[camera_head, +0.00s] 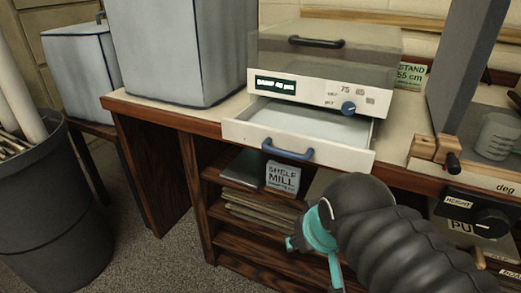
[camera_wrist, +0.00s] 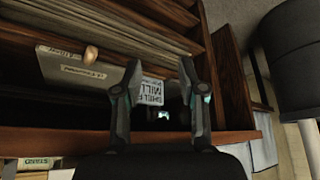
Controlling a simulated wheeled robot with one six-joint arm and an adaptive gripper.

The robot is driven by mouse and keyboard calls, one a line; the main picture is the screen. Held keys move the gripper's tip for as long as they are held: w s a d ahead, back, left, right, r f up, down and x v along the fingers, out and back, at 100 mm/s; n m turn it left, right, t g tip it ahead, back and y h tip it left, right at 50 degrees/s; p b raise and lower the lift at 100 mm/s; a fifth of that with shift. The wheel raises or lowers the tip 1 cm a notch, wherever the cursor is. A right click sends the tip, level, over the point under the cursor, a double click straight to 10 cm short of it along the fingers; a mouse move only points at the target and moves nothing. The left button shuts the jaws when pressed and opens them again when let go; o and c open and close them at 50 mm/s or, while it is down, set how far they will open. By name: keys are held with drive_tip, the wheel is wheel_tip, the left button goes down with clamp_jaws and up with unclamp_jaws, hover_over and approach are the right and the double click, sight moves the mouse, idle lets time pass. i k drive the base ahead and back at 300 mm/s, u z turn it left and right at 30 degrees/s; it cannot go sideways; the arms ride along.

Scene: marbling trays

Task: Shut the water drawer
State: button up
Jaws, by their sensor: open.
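The water drawer (camera_head: 300,134) is a shallow white drawer below the front of a boxy white machine (camera_head: 320,93) with a lit display. It is pulled out, and its pale inside shows. Its blue bar handle (camera_head: 287,150) is on the front panel. My gripper (camera_head: 312,245), with teal parts, is below and slightly right of the handle, apart from it, in front of the shelves. In the wrist view, my gripper (camera_wrist: 160,68) has its two fingers spread with nothing held. The drawer is not recognisable in the wrist view.
Wooden shelves (camera_head: 230,214) under the bench hold stacked sheets and a "SHELF MILL" card (camera_head: 283,177); this card also shows in the wrist view (camera_wrist: 153,91). A large grey box (camera_head: 180,50) stands left of the machine. A dark bin (camera_head: 60,205) stands at the left.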

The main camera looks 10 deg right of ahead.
sight(298, 131)
drive_tip(key=u, duration=1.6)
drive_tip(key=k, duration=0.55)
drive_tip(key=z, duration=1.55)
